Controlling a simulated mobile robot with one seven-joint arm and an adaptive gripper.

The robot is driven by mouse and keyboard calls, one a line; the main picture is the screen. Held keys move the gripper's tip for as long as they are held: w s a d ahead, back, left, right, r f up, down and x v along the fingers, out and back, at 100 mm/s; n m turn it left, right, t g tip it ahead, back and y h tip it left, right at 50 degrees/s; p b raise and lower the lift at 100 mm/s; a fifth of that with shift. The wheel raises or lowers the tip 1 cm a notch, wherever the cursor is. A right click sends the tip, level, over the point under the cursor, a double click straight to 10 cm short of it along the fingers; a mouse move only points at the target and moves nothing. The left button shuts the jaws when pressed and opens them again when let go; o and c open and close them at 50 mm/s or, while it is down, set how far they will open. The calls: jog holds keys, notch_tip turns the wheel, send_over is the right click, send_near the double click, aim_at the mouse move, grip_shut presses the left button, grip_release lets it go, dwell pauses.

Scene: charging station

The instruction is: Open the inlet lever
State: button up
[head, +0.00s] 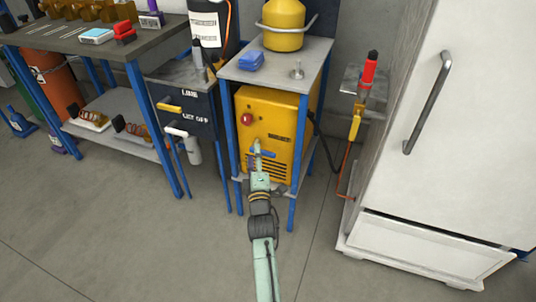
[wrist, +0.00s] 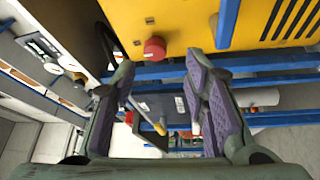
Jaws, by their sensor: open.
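My gripper (head: 262,150) is open and empty in front of the yellow machine, right of the panel and apart from the lever. Its spread fingers show in the wrist view (wrist: 160,68).
The yellow machine (head: 278,165) has a red knob (head: 247,119), also close ahead in the wrist view (wrist: 155,47). Blue table legs (head: 229,160) stand between my gripper and the panel. A white pipe and canister (head: 193,150) sit below the lever. The floor in front is clear.

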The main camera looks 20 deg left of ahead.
jog(key=n+h, duration=0.1)
jog(key=h, duration=0.1)
send_near(268, 155)
jog(key=shift+g, duration=0.4)
jog(key=b+x, duration=0.3)
jog(key=x, duration=0.6)
jog(key=shift+w+b, duration=0.3)
jog(key=shift+b, duration=0.05)
jog(key=shift+w+a+r, duration=0.2)
jog(key=shift+w+a, duration=0.05)
jog(key=shift+w, duration=0.35)
jog(key=shift+c, duration=0.3)
grip_shut()
